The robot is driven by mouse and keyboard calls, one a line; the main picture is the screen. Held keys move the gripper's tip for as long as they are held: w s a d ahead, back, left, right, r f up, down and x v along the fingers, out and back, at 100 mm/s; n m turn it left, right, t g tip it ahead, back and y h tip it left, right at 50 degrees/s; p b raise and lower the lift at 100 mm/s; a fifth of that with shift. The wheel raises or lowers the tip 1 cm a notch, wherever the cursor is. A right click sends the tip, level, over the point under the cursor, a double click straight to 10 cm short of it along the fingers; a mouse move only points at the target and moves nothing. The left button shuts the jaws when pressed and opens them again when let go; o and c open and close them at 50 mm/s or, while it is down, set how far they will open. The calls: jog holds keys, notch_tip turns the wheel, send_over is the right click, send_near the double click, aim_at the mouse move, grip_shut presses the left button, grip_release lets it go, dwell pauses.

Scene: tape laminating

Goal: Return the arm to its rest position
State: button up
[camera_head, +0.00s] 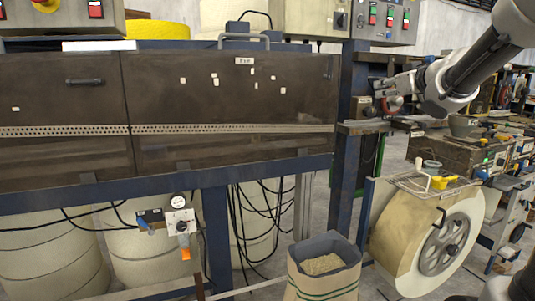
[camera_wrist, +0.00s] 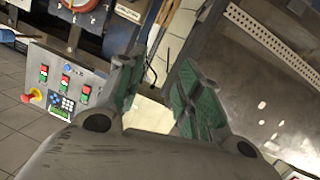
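My arm (camera_head: 470,65) reaches in from the upper right of the head view. My gripper (camera_head: 380,93) is at its left end, in front of or beside the blue post at the right end of the dark machine; the exact gap cannot be told. In the wrist view my gripper (camera_wrist: 160,80) shows two fingers with green pads standing apart, with nothing between them. A control panel with red and green switches (camera_wrist: 62,85) lies beyond the left finger. The dark machine panel (camera_wrist: 225,50) is beyond the right finger.
The machine's dark cover (camera_head: 230,85) and blue post (camera_head: 346,180) stand left of my gripper. Below are a large tape reel (camera_head: 440,255) and an open sack (camera_head: 322,280). A cluttered bench (camera_head: 455,158) stands at right. Grey floor shows between the post and bench.

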jog(key=s+d+f+m+g+h, duration=0.4)
jog(key=s+d+f+g+h, duration=0.4)
jog(key=s+f, duration=0.55)
jog(key=s+a+f+g+y, duration=0.1)
jog(key=s+a+f+y, duration=0.1)
jog(key=s, duration=0.5)
jog(key=s+a+f+g+y, duration=0.1)
jog(key=s+a+f, duration=0.1)
jog(key=s+a, duration=0.3)
jog(key=s+a+f+g+y, duration=0.1)
jog(key=s+a, duration=0.3)
jog(key=s, duration=0.6)
jog(key=shift+s+f+y, duration=0.4)
jog(key=shift+f+y, duration=0.3)
jog(key=shift+y, duration=0.1)
jog(key=shift+d, duration=0.1)
